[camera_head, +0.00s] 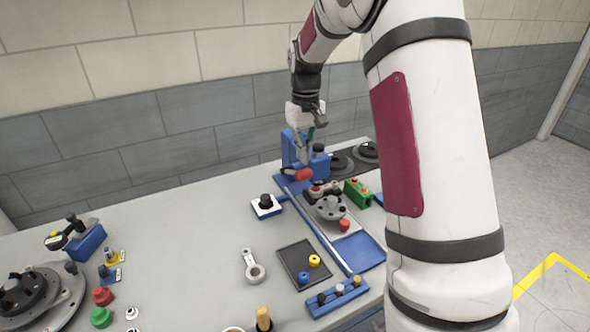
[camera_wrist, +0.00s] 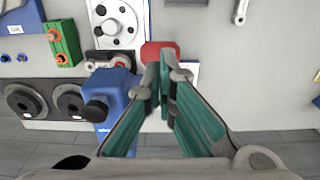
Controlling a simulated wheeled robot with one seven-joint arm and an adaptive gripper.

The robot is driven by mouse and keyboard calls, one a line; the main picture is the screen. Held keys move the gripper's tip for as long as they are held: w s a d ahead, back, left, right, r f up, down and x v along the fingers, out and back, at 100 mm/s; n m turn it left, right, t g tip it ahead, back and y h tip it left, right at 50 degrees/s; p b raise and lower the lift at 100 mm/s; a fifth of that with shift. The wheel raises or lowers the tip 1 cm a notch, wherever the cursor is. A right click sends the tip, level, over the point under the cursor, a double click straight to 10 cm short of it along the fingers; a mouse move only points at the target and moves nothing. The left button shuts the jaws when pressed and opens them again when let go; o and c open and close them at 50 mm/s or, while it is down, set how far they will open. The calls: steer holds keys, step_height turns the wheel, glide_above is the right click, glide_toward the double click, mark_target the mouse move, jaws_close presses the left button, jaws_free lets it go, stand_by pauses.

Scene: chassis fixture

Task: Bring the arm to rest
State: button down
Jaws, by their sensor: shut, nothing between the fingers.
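My gripper (camera_head: 306,134) hangs at the far side of the table, pointing down beside a blue upright fixture (camera_head: 290,150). In the wrist view my gripper (camera_wrist: 166,72) has its green fingers drawn together at the tips, with nothing between them. The blue fixture (camera_wrist: 121,88) with a black knob is just left of the fingers in that view. A red part (camera_wrist: 153,50) lies just beyond the fingertips; I cannot tell if they touch it. My white arm covers the right part of the head view.
The table (camera_head: 190,215) holds a grey chassis plate (camera_head: 328,208), a green block (camera_head: 357,192), a dark tray (camera_head: 292,254), a metal link (camera_head: 252,268) and black discs (camera_head: 366,150). A round fixture (camera_head: 40,295) stands at the left. The table's left middle is clear. A wall stands behind.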

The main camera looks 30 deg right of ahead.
steer(key=shift+r, duration=0.5)
steer(key=shift+a+r, duration=0.1)
steer(key=shift+r, duration=0.15)
steer(key=s+a+r+t, duration=0.1)
steer(key=s+a+r, duration=0.45)
steer(key=r, duration=0.25)
steer(key=s+a+r+t, duration=0.1)
steer(key=s+a, duration=0.2)
steer(key=s, duration=0.5)
steer(key=s+a+r+t, duration=0.1)
steer(key=s+a+t, duration=0.1)
steer(key=s, duration=0.6)
steer(key=s+a+r+t, duration=0.1)
steer(key=s+a, duration=0.2)
steer(key=s, duration=0.5)
steer(key=shift+s+a+r+t, duration=0.3)
steer(key=shift+r, duration=0.05)
